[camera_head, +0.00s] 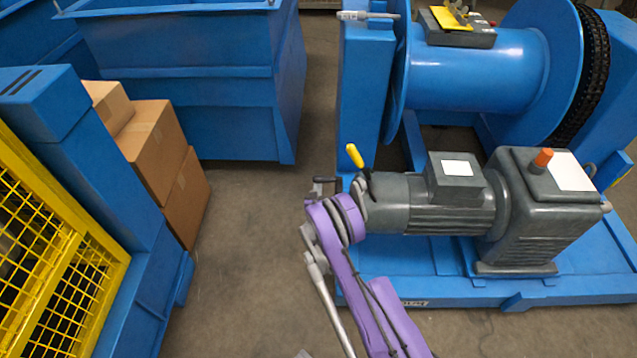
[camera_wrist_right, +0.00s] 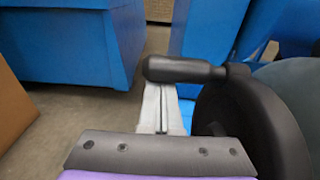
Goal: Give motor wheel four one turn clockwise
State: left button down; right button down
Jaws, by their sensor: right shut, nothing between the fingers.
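The grey motor (camera_head: 440,205) lies on the blue frame, with its left end facing my right arm. A black hand wheel (camera_wrist_right: 250,125) fills the right of the right wrist view. A black crank handle (camera_wrist_right: 185,70) sticks out from it to the left. In the head view the handle (camera_head: 326,180) shows small at the motor's left end, and my purple arm hides most of the wheel. My right gripper (camera_wrist_right: 161,92) is shut and empty, its fingertips just at the handle, which partly covers them. I cannot tell whether they touch. My left gripper is not in view.
A grey gearbox (camera_head: 540,215) and a blue drum (camera_head: 470,75) are to the right and behind. Cardboard boxes (camera_head: 150,140) and a yellow mesh guard (camera_head: 50,250) stand left. Floor between is clear.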

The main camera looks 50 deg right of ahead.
jog(key=shift+s+a+r+t+h, duration=0.15)
jog(key=shift+r+t+h, duration=0.1)
jog(key=shift+t+h, duration=0.25)
jog(key=shift+s+r+t+h, duration=0.2)
jog(key=shift+t+h, duration=0.1)
jog(key=shift+h, duration=0.4)
jog(key=shift+s+a+r, duration=0.2)
jog(key=shift+a, duration=0.1)
dwell(0.9)
jog(key=shift+w, duration=0.1)
dwell(0.5)
